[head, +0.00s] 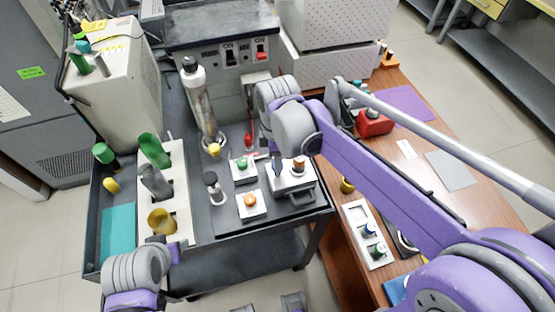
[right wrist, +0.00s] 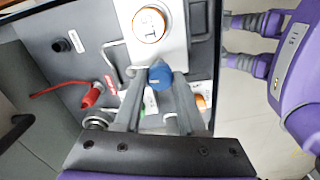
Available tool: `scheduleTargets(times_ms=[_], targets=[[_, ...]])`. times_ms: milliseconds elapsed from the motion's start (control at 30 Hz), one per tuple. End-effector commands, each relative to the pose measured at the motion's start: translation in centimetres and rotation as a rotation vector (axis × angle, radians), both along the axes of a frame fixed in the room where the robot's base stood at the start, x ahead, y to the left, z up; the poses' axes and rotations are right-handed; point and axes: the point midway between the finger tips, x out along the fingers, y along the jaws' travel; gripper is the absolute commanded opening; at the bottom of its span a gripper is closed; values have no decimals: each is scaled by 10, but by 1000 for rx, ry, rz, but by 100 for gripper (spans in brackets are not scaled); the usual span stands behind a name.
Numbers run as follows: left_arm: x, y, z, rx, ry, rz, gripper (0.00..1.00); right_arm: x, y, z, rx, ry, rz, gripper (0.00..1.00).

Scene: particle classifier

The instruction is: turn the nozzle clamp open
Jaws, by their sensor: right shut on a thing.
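My right gripper (head: 278,160) points down over the cart's right part in the head view, beside a pale block with an orange-brown cap (head: 298,163). In the right wrist view its two fingers (right wrist: 160,90) are closed about a blue knob (right wrist: 160,75). The knob stands just beside a white housing with an orange-rimmed round cap (right wrist: 149,24). I take the blue knob to be the clamp's handle, but the clamp body is hidden by the fingers and no label is readable. Of my left arm, only grey and purple links show at the lower left; its fingers are not seen.
A red-tipped part (right wrist: 92,97) with a red cable lies left of the fingers. Green (head: 242,164) and orange (head: 250,200) buttons stand close by. A tall bottle (head: 200,105) and a white rack of vials (head: 178,215) are to the left. The wooden table (head: 450,175) is on the right.

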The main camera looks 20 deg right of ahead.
Motion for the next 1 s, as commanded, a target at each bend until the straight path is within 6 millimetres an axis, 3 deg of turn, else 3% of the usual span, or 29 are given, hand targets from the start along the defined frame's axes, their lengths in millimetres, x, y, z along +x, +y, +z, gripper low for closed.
scheduleTargets(times_ms=[300, 833, 867, 1000], targets=[[0, 0, -1, 0, 0, 0, 50, 0, 0, 0, 0, -1, 111, 0], [0, 0, -1, 0, 0, 0, 50, 0, 0, 0, 0, -1, 132, 0], [0, 0, -1, 0, 0, 0, 50, 0, 0, 0, 0, -1, 132, 45], [0, 0, -1, 0, 0, 0, 50, 0, 0, 0, 0, -1, 131, 70]])
